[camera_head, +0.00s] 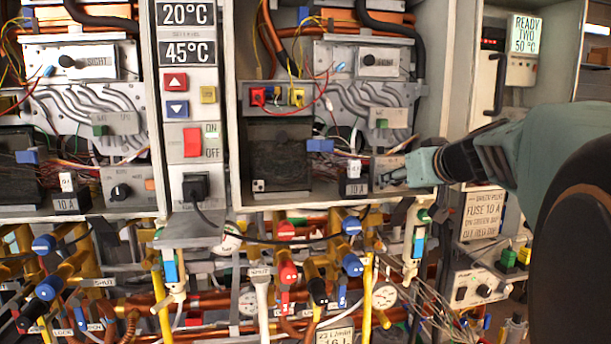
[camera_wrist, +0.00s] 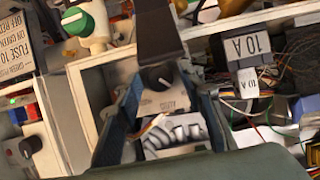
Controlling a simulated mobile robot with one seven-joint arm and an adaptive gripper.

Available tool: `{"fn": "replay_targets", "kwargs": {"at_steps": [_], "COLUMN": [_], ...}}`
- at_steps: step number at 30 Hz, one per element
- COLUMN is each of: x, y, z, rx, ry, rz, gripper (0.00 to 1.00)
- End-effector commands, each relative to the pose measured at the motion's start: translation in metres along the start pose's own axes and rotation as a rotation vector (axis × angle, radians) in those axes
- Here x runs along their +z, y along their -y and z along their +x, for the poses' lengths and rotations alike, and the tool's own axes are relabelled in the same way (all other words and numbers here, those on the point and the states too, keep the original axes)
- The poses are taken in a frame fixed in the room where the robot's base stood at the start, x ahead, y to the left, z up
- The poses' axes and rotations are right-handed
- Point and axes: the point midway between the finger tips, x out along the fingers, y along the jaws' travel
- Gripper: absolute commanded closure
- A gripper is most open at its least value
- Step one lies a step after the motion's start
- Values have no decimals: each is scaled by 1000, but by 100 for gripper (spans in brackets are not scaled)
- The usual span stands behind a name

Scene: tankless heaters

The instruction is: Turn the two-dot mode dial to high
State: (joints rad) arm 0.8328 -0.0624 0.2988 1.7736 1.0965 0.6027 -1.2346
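A black dial (camera_wrist: 158,78) with a white pointer sits on a pale plate in the wrist view. The blue-grey fingers of my gripper (camera_wrist: 162,105) stand apart on either side of it; I cannot tell whether they touch it. In the head view my gripper (camera_head: 402,172) is at the lower right of the middle heater (camera_head: 232,110), in front of a grey control box (camera_head: 383,161), and hides most of the dial there. The dot marks and the dial's exact setting are too small to read.
A 10 A fuse block (camera_head: 353,187) stands just left of my gripper, with thin loose wires near it. A sign (camera_head: 524,37) reads "READY TWO 50 °C". Pipes and valves (camera_head: 288,272) crowd the space below. A similar dial (camera_head: 121,191) is on the left heater.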

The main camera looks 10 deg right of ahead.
Motion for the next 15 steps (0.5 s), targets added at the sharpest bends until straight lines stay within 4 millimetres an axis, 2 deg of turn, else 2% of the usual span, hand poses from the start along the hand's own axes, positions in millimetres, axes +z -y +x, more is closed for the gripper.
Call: {"fn": "replay_targets", "kwargs": {"at_steps": [1,9,15], "x": [0,0,0], "y": [0,0,0], "z": [0,0,0], "rx": [0,0,-5], "ry": [0,0,-1], "rz": [0,0,13], "gripper": [72,100,100]}}
